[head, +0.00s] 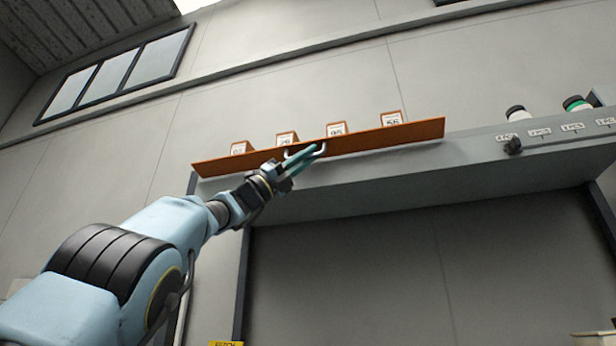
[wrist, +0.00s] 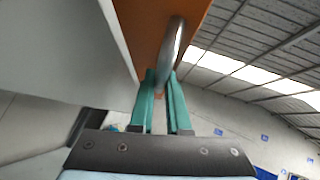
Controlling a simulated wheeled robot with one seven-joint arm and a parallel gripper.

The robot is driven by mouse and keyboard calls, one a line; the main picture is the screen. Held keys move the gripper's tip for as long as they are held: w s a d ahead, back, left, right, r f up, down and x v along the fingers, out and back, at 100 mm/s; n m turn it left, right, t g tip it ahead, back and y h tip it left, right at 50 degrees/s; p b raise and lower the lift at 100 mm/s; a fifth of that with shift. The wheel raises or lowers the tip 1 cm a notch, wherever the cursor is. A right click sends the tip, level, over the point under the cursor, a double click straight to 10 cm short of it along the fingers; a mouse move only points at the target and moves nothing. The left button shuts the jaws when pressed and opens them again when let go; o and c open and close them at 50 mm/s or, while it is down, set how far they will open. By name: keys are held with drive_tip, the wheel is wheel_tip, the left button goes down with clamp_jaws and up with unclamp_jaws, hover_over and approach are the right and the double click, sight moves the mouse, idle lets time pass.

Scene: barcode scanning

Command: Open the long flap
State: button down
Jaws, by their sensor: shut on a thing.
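The long flap is an orange-brown board (head: 400,135) along the front of a high grey shelf in the head view. It is tilted, and several small boxes show above its top edge. A metal handle (head: 320,153) is fixed to the flap's face. My gripper (head: 307,160) has teal fingers shut on this handle. In the wrist view, the teal fingers (wrist: 162,92) close around the curved metal handle (wrist: 173,45), in front of the orange flap (wrist: 142,30). The exact contact between fingertips and handle is partly hidden.
Small labelled boxes (head: 337,128) stand behind the flap. The grey shelf (head: 480,170) continues right, with a black knob (head: 513,145), label tags and round-topped containers (head: 517,112). Below it is a large grey panel (head: 350,270). The space in front of the flap looks clear.

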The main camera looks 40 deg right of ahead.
drive_tip(key=shift+w+d+f+m+g+y+p, duration=0.15)
drive_tip(key=shift+f+m+g+y+p, duration=0.15)
drive_tip(key=shift+m+g+y, duration=0.85)
drive_tip(key=shift+w+d+f+m+g+y+p, duration=0.25)
drive_tip(key=shift+m+g+y, duration=0.5)
drive_tip(key=shift+m, duration=0.75)
drive_tip(key=shift+s+d+f+m+g+y+p, duration=0.15)
drive_tip(key=shift+m+g+y+p, duration=0.2)
drive_tip(key=shift+m+g+y, duration=0.65)
drive_tip(key=shift+w+f+m+g, duration=0.1)
drive_tip(key=shift+m+g, duration=0.2)
drive_tip(key=shift+m, duration=0.55)
drive_tip(key=c, duration=1.2)
unclamp_jaws()
drive_tip(key=shift+o, duration=0.2)
drive_tip(key=b+v, duration=0.5)
drive_tip(key=v, duration=0.6)
